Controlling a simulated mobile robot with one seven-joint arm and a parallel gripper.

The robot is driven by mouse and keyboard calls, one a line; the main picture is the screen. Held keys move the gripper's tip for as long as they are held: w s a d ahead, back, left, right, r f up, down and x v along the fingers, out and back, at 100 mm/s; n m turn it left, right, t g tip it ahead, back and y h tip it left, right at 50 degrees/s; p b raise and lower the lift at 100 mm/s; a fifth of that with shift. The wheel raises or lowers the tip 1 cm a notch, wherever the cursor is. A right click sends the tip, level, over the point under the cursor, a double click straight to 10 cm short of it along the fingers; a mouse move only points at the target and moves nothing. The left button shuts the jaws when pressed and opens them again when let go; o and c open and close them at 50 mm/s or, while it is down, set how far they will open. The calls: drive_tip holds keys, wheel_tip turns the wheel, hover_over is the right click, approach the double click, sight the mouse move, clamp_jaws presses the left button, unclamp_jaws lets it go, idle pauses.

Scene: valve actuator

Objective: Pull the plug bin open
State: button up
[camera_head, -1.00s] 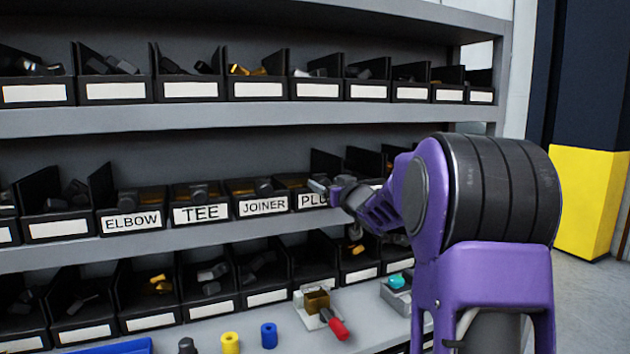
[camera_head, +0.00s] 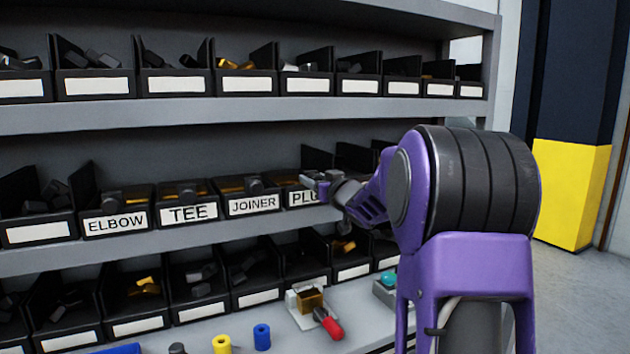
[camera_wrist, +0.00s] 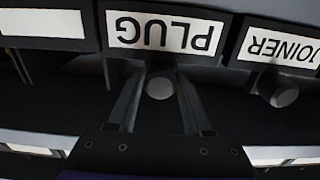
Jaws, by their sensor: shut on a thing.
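The plug bin (camera_head: 300,198) is a black bin on the middle shelf, right of the joiner bin (camera_head: 253,206). My gripper (camera_head: 314,184) covers the right part of its PLUG label. In the wrist view the label appears upside down on the plug bin (camera_wrist: 164,34). A round grey knob (camera_wrist: 159,88) sits below the label there, between the two fingers of my gripper (camera_wrist: 158,98). The gripper is shut on this knob. The bin's front looks roughly in line with its neighbours; I cannot tell whether it is out at all.
The elbow bin (camera_head: 115,222) and tee bin (camera_head: 187,213) stand farther left in the row. Unlabelled bins fill the shelves above and below. Open floor lies at right.

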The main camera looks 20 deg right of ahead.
clamp_jaws()
drive_tip(key=shift+r, duration=0.1)
idle(0.8)
